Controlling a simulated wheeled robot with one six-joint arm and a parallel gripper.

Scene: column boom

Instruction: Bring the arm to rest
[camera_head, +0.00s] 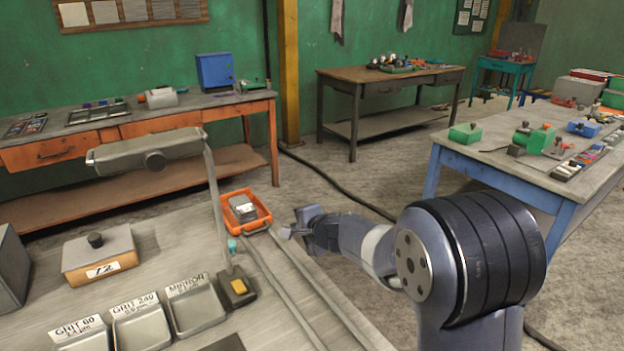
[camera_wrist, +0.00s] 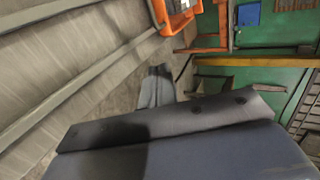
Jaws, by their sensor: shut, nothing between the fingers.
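My arm reaches from the right of the head view toward the middle. My gripper (camera_head: 292,231) is at its far end, over the right edge of the workbench. It is shut and empty, close to the orange tray but apart from it in the picture. In the wrist view my gripper (camera_wrist: 158,72) shows as a grey shape beyond a dark wrist part that fills the lower half.
On the workbench (camera_head: 300,300) are an orange tray (camera_head: 262,222) holding a grey item, two rails, a lamp (camera_head: 145,153), a lidded box (camera_head: 100,255) and labelled trays (camera_head: 145,325). A blue-legged table (camera_head: 490,160) stands right. Floor shows between the tables.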

